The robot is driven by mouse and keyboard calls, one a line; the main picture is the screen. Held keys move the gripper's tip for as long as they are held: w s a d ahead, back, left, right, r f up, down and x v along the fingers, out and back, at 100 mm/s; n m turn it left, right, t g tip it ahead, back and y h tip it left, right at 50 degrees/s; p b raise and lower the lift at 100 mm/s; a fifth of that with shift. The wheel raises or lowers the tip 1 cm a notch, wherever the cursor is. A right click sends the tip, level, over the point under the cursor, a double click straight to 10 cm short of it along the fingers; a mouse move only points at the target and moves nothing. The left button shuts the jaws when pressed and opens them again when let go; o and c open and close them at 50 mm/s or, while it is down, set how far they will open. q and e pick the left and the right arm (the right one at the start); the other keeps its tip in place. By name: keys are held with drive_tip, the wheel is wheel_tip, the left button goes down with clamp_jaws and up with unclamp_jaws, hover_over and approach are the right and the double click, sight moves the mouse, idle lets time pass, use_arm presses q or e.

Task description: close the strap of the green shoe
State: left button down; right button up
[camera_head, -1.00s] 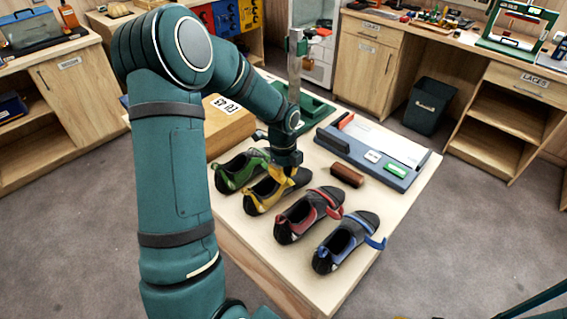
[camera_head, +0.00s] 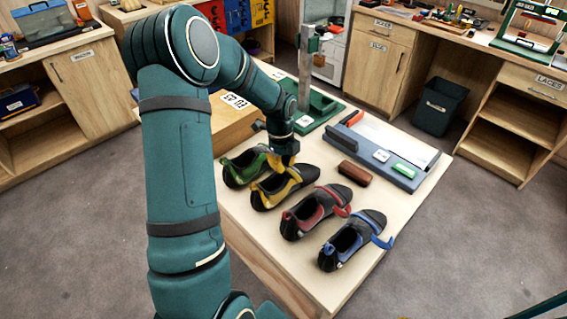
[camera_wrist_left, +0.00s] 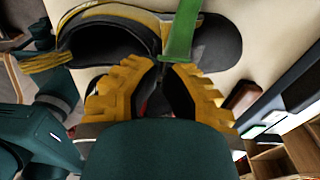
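The green shoe (camera_head: 238,173) stands at the left end of a row of shoes on the table, its toe side partly hidden by my left arm. My left gripper (camera_head: 287,158) is low over the gap between the green and yellow shoes. In the left wrist view its yellow fingertips (camera_wrist_left: 166,68) are close together at the end of the green strap (camera_wrist_left: 181,30), which stretches out from the top edge over the yellow shoe (camera_wrist_left: 218,42). The fingers look shut on it, though the contact is partly hidden.
The yellow shoe (camera_head: 270,194), red shoe (camera_head: 300,222) and blue shoe (camera_head: 342,248) stand close beside it. A brown block (camera_head: 355,173) and a blue-grey tray (camera_head: 385,172) lie beyond. A green stand with a post (camera_head: 306,75) and a cardboard box (camera_head: 228,128) are behind.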

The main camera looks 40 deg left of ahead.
use_arm(q)
drive_tip(key=shift+a+r+h+p, duration=0.2)
drive_tip(key=shift+r+h+p, duration=0.1)
drive_tip(key=shift+p, duration=0.1)
